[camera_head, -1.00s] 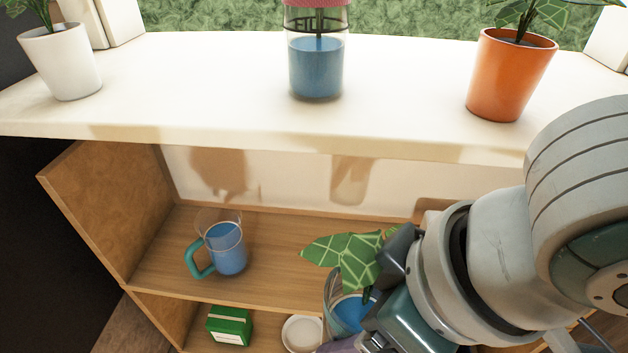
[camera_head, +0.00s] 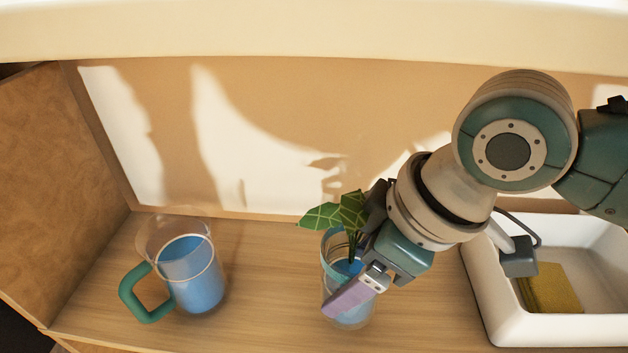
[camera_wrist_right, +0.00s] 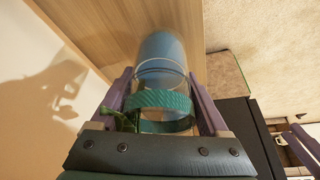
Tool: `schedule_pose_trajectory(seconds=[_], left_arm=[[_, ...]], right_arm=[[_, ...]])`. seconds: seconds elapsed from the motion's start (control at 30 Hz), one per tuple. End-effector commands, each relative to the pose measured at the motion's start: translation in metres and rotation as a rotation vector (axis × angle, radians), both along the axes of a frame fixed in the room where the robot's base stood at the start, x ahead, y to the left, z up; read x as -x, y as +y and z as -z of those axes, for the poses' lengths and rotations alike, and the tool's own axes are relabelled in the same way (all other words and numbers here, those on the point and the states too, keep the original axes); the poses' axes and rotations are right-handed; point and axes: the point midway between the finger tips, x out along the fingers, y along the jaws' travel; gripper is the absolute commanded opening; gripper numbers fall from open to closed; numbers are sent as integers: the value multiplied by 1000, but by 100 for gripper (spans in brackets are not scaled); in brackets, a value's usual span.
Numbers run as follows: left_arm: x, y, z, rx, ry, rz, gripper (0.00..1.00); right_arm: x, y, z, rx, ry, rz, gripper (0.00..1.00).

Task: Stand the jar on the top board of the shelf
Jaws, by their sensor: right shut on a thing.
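The jar (camera_head: 347,313) is clear glass with blue liquid, a teal band near its rim and a green leafy cutting in it. My right gripper (camera_head: 352,290) is shut on the jar, one purple finger across its front in the head view. The wrist view shows both fingers on either side of the jar (camera_wrist_right: 161,58). The jar is over the shelf's top wooden board (camera_head: 262,290); I cannot tell whether its base touches it. A purple part at the wrist view's right edge may be my left gripper (camera_wrist_right: 304,143); its jaws are unclear.
A clear pitcher (camera_head: 195,275) with blue liquid and a teal handle stands on the board to the left. A white basin (camera_head: 490,305) with a yellow sponge (camera_head: 550,288) is at the right. Board is bare between pitcher and jar. A pale ledge (camera_head: 300,35) overhangs the back.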

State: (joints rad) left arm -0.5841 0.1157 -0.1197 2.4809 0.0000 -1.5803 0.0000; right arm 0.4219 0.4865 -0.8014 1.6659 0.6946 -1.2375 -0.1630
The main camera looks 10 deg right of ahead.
Motion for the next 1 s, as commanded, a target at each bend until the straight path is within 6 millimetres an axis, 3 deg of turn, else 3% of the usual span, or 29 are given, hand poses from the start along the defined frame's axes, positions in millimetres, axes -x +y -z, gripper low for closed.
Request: schedule_pose_trajectory(seconds=[0.03,0.1,0.27,0.37,0.57,0.93,0.97,1.0], left_arm=[[0,0,13,1,0,-1,50],[0,-1,20,3,-1,-1,50],[-1,-1,26,2,-2,-2,50],[-1,-1,30,2,-2,-1,50],[-1,0,53,0,-3,0,50],[-1,2,51,-9,-3,6,50],[-1,2,51,-9,-3,7,50],[-1,2,51,-9,-3,7,50]], right_arm=[[-15,-3,5,-1,-7,4,0],[-29,-7,4,-1,-5,2,0],[-46,-12,1,-2,-3,0,0],[-48,-13,6,-2,-1,0,0],[-47,-13,36,-1,-1,-1,0],[-47,-13,38,1,-1,-1,0],[-47,-14,39,2,1,0,80],[-47,-14,38,2,0,-1,84]])
